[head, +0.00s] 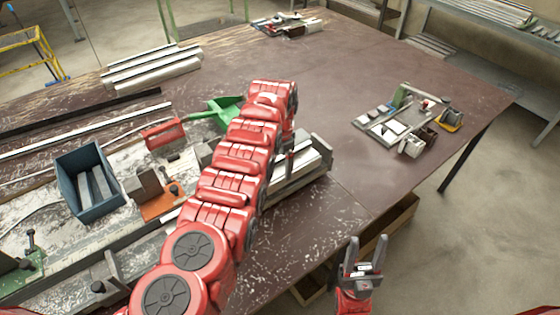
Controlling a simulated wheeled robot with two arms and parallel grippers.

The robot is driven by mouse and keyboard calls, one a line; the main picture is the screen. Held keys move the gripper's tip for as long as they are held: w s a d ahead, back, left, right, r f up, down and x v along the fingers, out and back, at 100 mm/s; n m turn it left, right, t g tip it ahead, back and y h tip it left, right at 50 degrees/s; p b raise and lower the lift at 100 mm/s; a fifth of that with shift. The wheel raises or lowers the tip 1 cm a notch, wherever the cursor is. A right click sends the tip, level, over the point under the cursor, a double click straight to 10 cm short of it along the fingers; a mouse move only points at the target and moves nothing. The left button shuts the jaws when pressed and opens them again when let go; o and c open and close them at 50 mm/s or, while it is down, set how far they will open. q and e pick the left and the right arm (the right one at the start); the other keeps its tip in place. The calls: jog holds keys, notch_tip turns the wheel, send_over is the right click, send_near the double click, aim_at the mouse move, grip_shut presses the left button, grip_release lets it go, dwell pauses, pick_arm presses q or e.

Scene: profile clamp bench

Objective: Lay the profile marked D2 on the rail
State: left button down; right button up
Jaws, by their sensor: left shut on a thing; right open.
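My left gripper (289,148) is at the far end of my red arm, low over a grey tray (312,178) right of the bench's middle. It is shut on what looks like a pale profile; the arm hides most of the grip. Pale profiles (308,156) lie side by side in the tray. No D2 mark is readable on any of them. A long grey bar (140,236), perhaps the rail, runs along the lower left with clamp-like fixtures, partly behind my arm. My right gripper (364,257) is open and empty, off the bench's front edge.
A blue bin (65,187) with grey pieces, an orange clamp block (160,204) and a red box (163,134) stand at left. A green scoop-like thing (225,108) lies behind my arm. Pale bars (155,70) lie farther back.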

pick_arm(q)
jog(key=shift+f, duration=0.5)
jog(key=shift+f+b, duration=0.25)
jog(key=shift+b, duration=0.15)
grip_release()
jog(key=shift+r, duration=0.1)
